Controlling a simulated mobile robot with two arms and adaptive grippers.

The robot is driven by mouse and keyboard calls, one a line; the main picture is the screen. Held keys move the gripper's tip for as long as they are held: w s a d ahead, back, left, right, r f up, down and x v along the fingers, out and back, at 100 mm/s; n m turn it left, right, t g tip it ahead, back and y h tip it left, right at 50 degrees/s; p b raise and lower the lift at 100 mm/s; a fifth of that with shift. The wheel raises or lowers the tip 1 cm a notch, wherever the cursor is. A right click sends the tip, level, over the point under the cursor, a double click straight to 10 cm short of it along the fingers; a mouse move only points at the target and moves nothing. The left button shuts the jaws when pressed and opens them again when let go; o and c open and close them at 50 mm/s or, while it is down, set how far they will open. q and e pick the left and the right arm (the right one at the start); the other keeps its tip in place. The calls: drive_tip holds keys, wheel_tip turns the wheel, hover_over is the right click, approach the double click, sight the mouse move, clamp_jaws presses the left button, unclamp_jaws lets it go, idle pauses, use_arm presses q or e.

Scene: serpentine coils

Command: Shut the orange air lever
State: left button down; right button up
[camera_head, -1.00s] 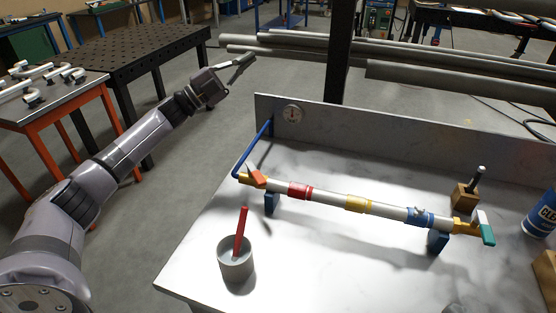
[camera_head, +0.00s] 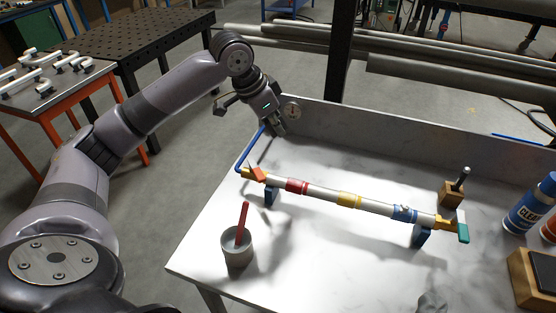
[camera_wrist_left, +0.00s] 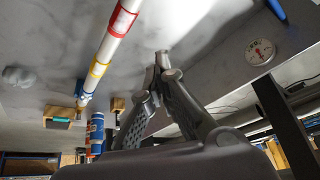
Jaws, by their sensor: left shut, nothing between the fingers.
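The orange lever (camera_head: 257,173) sits on a brass fitting at the left end of a white pipe (camera_head: 328,194) with red, yellow and blue bands. A blue hose (camera_head: 247,150) runs from that end up to the back wall. My left gripper (camera_head: 281,130) is above the back left of the bench, up and to the right of the lever and apart from it. In the left wrist view its fingertips (camera_wrist_left: 162,58) meet with nothing between them. The pipe (camera_wrist_left: 108,47) also shows there, left of the fingers; the lever does not. My right gripper is in neither current view.
A grey cup (camera_head: 237,247) with a red stick stands in front of the lever. A gauge (camera_head: 292,110) is on the back wall (camera_head: 400,138). A green lever (camera_head: 463,230) is at the pipe's right end. A glue can (camera_head: 530,205) and wooden blocks stand at the right.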

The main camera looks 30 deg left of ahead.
sight(256, 172)
use_arm(q)
drive_tip(key=shift+g, duration=0.8)
drive_tip(key=f, duration=0.3)
drive_tip(key=d+f+p, duration=0.1)
drive_tip(key=f, duration=0.2)
drive_tip(key=d+f+p, duration=0.1)
drive_tip(key=f, duration=0.3)
drive_tip(key=shift+d, duration=0.25)
drive_tip(key=s+a, duration=0.1)
drive_tip(key=s+a+p, duration=0.1)
drive_tip(key=s, duration=0.1)
drive_tip(key=shift+r, duration=0.2)
drive_tip(key=shift+s+a, duration=0.15)
drive_tip(key=shift+s, duration=0.15)
drive_tip(key=shift+w+f, duration=0.1)
drive_tip(key=shift+w, duration=0.05)
drive_tip(key=shift+m+p, duration=0.3)
drive_tip(key=shift+p, duration=0.05)
